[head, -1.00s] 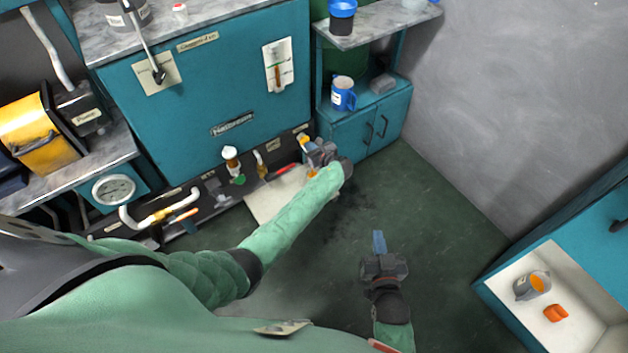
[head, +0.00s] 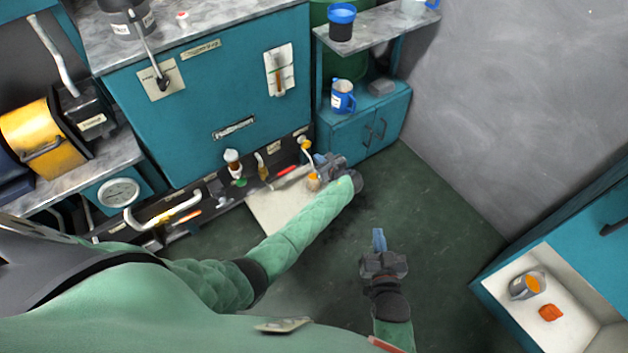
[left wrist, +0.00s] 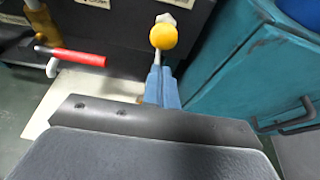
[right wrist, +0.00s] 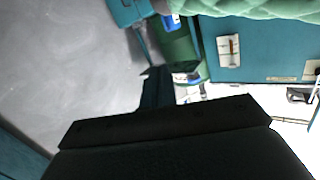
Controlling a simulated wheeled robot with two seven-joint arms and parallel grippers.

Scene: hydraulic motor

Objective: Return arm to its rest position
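My left gripper (head: 320,160) is at the low dark panel, close to a lever with a yellow ball knob (head: 305,145). In the left wrist view its blue fingers (left wrist: 160,86) are close together. The yellow knob (left wrist: 163,36) shows just beyond the tips, its thin stem running down toward them; I cannot tell whether they touch. My right gripper (head: 379,240) hangs above the green floor, away from everything, with its blue fingers together and nothing held. In the right wrist view its fingers (right wrist: 156,88) are dark and also together.
The teal machine (head: 210,90) stands behind the panel, with a red-handled tool (head: 287,171) near my left forearm. A teal cabinet (head: 370,130) is right of the left gripper. An open white-lined drawer (head: 570,310) is at the right. The middle floor is clear.

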